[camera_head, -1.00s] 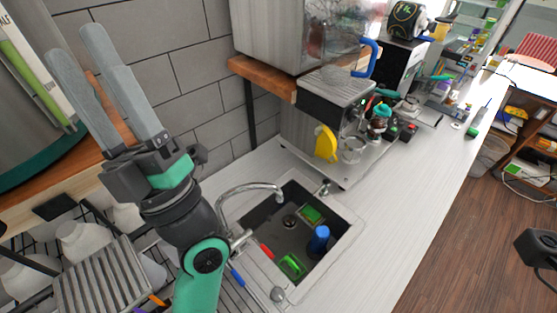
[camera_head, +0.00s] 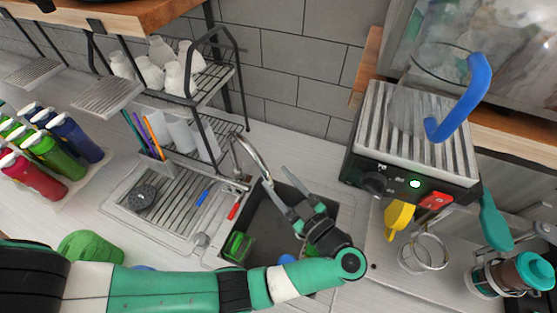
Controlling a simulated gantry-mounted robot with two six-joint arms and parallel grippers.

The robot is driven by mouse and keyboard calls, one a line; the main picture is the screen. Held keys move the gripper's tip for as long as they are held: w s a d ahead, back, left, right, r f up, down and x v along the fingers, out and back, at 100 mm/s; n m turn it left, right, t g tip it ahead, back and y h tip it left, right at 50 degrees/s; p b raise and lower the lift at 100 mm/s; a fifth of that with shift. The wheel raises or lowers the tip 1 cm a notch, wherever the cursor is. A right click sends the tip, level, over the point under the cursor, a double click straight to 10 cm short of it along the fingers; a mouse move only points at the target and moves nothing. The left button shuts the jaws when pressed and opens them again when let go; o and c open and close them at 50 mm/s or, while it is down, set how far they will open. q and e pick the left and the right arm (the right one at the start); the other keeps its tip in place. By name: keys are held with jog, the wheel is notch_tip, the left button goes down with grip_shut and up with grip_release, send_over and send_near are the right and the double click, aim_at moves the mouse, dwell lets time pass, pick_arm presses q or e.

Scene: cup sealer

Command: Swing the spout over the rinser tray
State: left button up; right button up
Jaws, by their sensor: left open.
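The curved metal spout (camera_head: 252,155) rises behind the sink, and its end points over the left back part of the dark basin (camera_head: 266,228). My left gripper (camera_head: 277,177) is over the basin, its two grey fingers spread and pointing up and left. The spout's end is close to or between the fingertips; I cannot tell if they touch. A ribbed metal tray (camera_head: 178,206) lies left of the basin and has a dark round disc (camera_head: 143,198) on it; this looks like the rinser tray. My right gripper is out of view.
A wire rack (camera_head: 215,75) with white bottles stands behind the tray. Coloured bottles (camera_head: 70,135) stand at the left. A machine with a ribbed top (camera_head: 415,130) and yellow handle (camera_head: 398,217) is at the right. A green sponge (camera_head: 238,246) lies in the basin.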

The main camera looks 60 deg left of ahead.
aim_at(253, 154)
pick_arm(q)
jog(key=a, duration=0.4)
jog(key=s+a+p, duration=0.1)
jog(key=a, duration=0.3)
jog(key=a+p, duration=0.1)
jog(key=a, duration=0.3)
jog(key=shift+s+a, duration=0.1)
jog(key=shift+s, duration=0.15)
grip_shut()
dwell(0.9)
